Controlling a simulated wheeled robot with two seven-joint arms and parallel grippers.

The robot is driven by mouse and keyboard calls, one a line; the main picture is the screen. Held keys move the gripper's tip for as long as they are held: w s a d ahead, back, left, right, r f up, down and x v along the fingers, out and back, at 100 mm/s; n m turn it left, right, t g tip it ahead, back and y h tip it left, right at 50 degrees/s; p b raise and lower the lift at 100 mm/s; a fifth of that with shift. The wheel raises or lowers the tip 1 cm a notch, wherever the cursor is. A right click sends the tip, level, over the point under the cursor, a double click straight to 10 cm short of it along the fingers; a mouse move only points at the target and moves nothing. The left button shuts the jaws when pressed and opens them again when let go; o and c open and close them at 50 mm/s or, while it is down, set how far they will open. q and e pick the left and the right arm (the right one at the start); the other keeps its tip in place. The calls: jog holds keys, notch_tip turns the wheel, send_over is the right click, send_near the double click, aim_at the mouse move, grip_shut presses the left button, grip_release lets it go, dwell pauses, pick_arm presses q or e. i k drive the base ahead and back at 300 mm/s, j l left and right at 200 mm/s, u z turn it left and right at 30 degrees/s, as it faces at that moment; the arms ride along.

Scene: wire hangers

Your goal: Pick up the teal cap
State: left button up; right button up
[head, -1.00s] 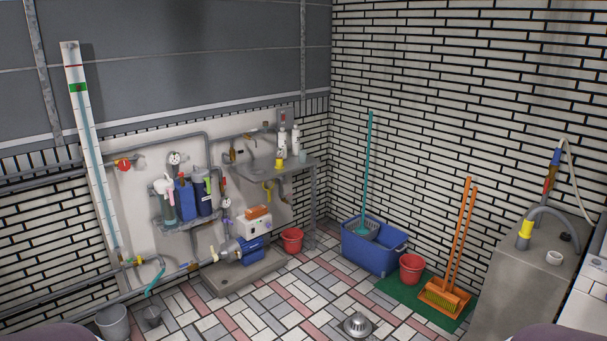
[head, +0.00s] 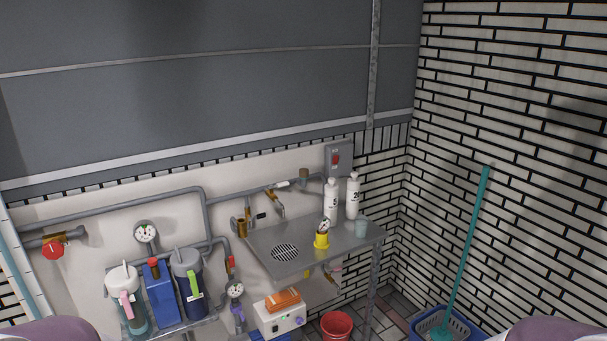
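A small pale teal cylinder (head: 361,228), which could be the teal cap, stands at the right end of a grey metal shelf (head: 345,243) on the back wall. It is too small to tell whether it is a cap or a cup. Two white bottles (head: 331,200) with numbers stand just behind and to its left. A yellow holder (head: 321,241) with a dial on top stands left of it. Neither of my grippers is in view; only rounded purple-grey parts of mine show at the bottom corners.
A round drain grille (head: 285,252) is set in the shelf's left part. A red bucket (head: 337,325) and a blue tub (head: 447,325) with a teal-handled mop stand on the floor.

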aim_at(304, 173)
jog(key=i+l+u, duration=0.1)
jog(key=i, duration=0.45)
jog(key=i+l+u, duration=0.1)
jog(key=i, duration=0.5)
jog(key=i+l+u, duration=0.1)
jog(key=i+l, duration=0.15)
jog(key=i, duration=0.3)
